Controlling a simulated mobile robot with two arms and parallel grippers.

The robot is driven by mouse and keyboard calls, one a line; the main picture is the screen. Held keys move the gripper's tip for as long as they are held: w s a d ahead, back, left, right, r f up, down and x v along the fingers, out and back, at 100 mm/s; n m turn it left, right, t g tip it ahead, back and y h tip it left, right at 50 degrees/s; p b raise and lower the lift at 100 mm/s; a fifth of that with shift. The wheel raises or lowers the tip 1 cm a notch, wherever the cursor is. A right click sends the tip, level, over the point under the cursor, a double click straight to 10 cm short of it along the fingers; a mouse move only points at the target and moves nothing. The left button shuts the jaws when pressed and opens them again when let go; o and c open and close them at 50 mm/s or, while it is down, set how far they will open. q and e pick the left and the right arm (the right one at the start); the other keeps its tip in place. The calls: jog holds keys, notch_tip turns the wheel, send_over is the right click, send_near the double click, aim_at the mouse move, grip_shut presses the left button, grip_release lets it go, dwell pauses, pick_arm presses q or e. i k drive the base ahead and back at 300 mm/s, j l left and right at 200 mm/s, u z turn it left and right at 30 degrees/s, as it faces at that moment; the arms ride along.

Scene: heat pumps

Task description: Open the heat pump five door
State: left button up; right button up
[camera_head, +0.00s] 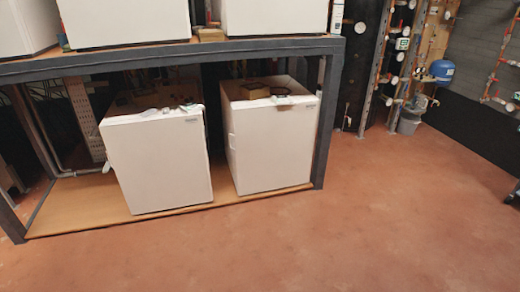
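Two white box-shaped heat pumps stand on the lower wooden shelf of a dark metal rack. The left one (158,165) has a plain closed front and sits slightly turned. The right one (272,148) also has a closed front. More white units show on the upper level, cut off by the top edge: one (125,22) near the middle, one (275,16) to its right, and one (25,27) at far left. I cannot tell which unit is number five. Neither of my grippers is in view.
The rack's dark front beam (180,54) and right post (328,120) frame the lower units. The reddish floor (370,220) in front and to the right is clear. Pipes, a blue tank (442,71) and a grey bucket (409,121) are at the back right.

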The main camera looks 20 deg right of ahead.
aim_at(274, 150)
jog(key=i, duration=0.95)
